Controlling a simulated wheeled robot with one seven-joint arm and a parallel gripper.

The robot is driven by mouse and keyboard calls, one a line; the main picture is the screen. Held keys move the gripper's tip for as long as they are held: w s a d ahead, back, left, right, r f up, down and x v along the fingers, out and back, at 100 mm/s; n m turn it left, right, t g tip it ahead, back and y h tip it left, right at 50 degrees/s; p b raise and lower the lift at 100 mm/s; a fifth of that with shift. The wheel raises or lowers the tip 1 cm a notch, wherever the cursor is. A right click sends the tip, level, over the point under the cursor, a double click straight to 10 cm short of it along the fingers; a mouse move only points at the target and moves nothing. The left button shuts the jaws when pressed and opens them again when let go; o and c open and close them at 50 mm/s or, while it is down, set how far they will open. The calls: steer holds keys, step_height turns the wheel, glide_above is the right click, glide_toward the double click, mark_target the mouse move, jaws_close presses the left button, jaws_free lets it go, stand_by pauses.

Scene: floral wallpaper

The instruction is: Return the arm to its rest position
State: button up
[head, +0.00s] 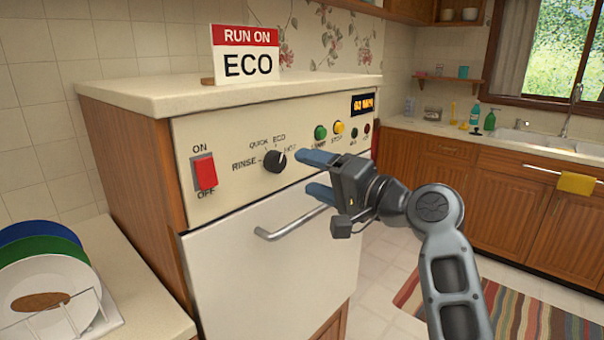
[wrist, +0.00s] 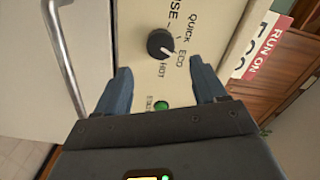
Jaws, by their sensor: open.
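My gripper (head: 307,172) is open and empty, with its two blue fingers in front of the dishwasher's control panel, just right of the black dial (head: 274,161). In the wrist view the fingers of my gripper (wrist: 160,68) are spread apart, and the dial (wrist: 160,43) lies beyond them, apparently untouched. The dial's white mark points toward the ECO side in that view. My arm reaches in from the lower right of the head view.
The dishwasher door handle (head: 292,222) juts out just below my gripper. A red ON/OFF switch (head: 204,172), a green button (head: 320,132) and a lit display (head: 363,104) are on the panel. A RUN ON ECO sign (head: 246,54) stands on top. Plates (head: 48,283) stand at left.

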steer(key=shift+s+d, duration=0.1)
steer(key=shift+d, duration=0.05)
steer(key=s+d+f+m+t+h, duration=0.1)
steer(key=s+d+f+h, duration=0.3)
steer(key=f, duration=0.4)
steer(key=s+d+f+t+h, duration=0.1)
steer(key=s+d+f, duration=0.45)
steer(key=f, duration=0.25)
steer(key=s+d+f+m+t+h, duration=0.1)
steer(key=s+d+f+h, duration=0.3)
steer(key=f, duration=0.4)
steer(key=s+d+f+n+h, duration=0.1)
steer(key=s+d+f, duration=0.15)
steer(key=s, duration=0.65)
steer(key=s+d+f+h, duration=0.2)
steer(key=s+d, duration=0.2)
steer(key=s, duration=0.4)
steer(key=s+d+r+n+h, duration=0.1)
steer(key=s+r, duration=0.3)
steer(key=s, duration=0.7)
steer(key=s+d+r+n+h, duration=0.1)
steer(key=s+r+n, duration=0.2)
steer(key=s, duration=0.9)
step_height(320, 180, up, 2)
steer(key=shift+d+r+n+t, duration=0.2)
steer(key=shift+d+n+t, duration=0.1)
steer(key=shift+t, duration=0.1)
